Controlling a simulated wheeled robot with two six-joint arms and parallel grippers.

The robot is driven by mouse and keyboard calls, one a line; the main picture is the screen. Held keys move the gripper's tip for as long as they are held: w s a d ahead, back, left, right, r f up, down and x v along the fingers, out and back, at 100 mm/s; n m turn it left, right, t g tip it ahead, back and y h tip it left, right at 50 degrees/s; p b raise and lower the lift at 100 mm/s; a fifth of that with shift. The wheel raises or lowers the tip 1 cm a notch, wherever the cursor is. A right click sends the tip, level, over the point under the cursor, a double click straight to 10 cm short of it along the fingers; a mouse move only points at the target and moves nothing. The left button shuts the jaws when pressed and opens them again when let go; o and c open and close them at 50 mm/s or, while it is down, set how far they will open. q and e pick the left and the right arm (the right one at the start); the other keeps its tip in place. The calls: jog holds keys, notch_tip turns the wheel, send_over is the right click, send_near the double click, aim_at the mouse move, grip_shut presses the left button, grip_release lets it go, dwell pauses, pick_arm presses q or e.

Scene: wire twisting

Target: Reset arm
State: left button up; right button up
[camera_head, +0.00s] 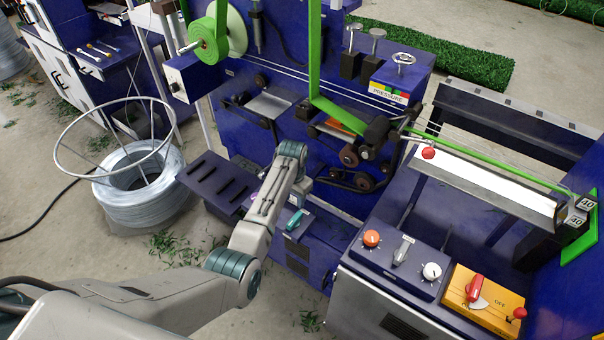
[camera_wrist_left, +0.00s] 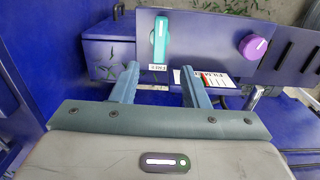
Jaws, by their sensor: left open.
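My left arm reaches in from the lower left in the head view, over the front of the blue machine (camera_head: 270,60). In the left wrist view my left gripper (camera_wrist_left: 160,72) is open, its two fingers apart with nothing between them. Just beyond the fingertips is a blue panel with a teal switch (camera_wrist_left: 160,40) and a round purple knob (camera_wrist_left: 253,46). The teal switch also shows in the head view (camera_head: 295,220), just right of my arm. I cannot tell whether the fingers touch the panel. My right gripper is not in view.
A wire coil (camera_head: 140,180) under a round wire frame stands on the floor at left. A green strip (camera_head: 316,50) runs through the machine.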

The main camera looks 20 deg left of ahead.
pick_arm(q)
jog(key=s+a+f+n+b, duration=0.1)
jog(key=s+a+f, duration=0.2)
jog(key=s+f, duration=1.05)
jog(key=s+a+f+n, duration=0.1)
jog(key=s+a+f, duration=0.2)
jog(key=s+f, duration=1.05)
jog(key=s+a+f, duration=0.2)
jog(key=s+f, duration=0.3)
jog(key=s, duration=0.5)
jog(key=s+a+f+n, duration=0.1)
jog(key=s+f, duration=0.4)
jog(key=s, duration=0.6)
jog(key=s+a+f+t+b, duration=0.1)
jog(key=s+a+f, duration=0.2)
jog(key=s, duration=0.7)
jog(key=shift+s+f+n+y, duration=0.35)
jog(key=shift+f+n+y, duration=0.05)
jog(key=shift+f, duration=0.5)
jog(key=shift+c, duration=0.5)
jog(key=shift+w, duration=0.15)
